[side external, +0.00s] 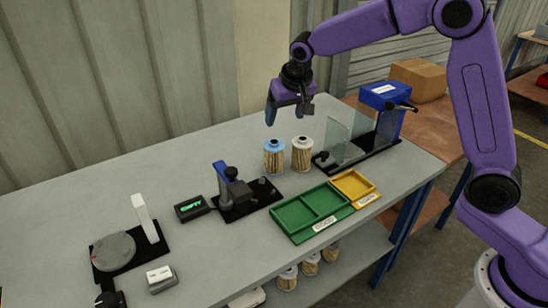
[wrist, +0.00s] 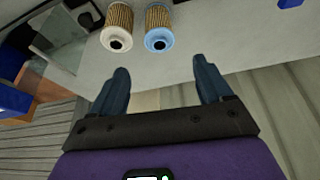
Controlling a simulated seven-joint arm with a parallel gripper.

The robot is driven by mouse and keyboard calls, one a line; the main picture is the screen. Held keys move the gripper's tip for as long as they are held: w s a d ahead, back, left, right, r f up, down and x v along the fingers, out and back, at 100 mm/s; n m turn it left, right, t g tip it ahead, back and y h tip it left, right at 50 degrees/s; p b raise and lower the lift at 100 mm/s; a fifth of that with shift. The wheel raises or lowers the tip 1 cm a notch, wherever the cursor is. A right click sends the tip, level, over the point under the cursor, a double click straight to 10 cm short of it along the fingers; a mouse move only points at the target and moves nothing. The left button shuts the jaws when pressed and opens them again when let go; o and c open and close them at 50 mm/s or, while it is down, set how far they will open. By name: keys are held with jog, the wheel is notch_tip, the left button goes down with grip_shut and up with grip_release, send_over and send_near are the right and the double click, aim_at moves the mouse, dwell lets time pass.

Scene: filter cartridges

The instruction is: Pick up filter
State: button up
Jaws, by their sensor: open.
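Two filter cartridges with tan pleated sides stand upright, side by side, near the back of the grey table. One filter has blue caps (side external: 274,157) and is on the left in the side view; the other has white caps (side external: 302,154). In the wrist view the blue filter (wrist: 159,27) is right of the white filter (wrist: 117,27). My gripper (side external: 284,113) hangs above and behind them with nothing between its fingers. In the wrist view its two fingers (wrist: 162,80) are spread wide, and both filters lie beyond the fingertips.
A fixture with clear upright panels (side external: 347,137) and a blue block (side external: 390,96) stands right of the filters. Green (side external: 291,230) and yellow (side external: 353,186) trays lie in front. A black-based device (side external: 247,202) is at left. More filters sit on the lower shelf.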

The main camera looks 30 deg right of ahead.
aim_at(276, 143)
jog(key=x, duration=1.8)
jog(key=shift+w+d+r, duration=0.15)
jog(key=shift+w+d, duration=0.1)
jog(key=shift+w, duration=0.2)
jog(key=c, duration=0.7)
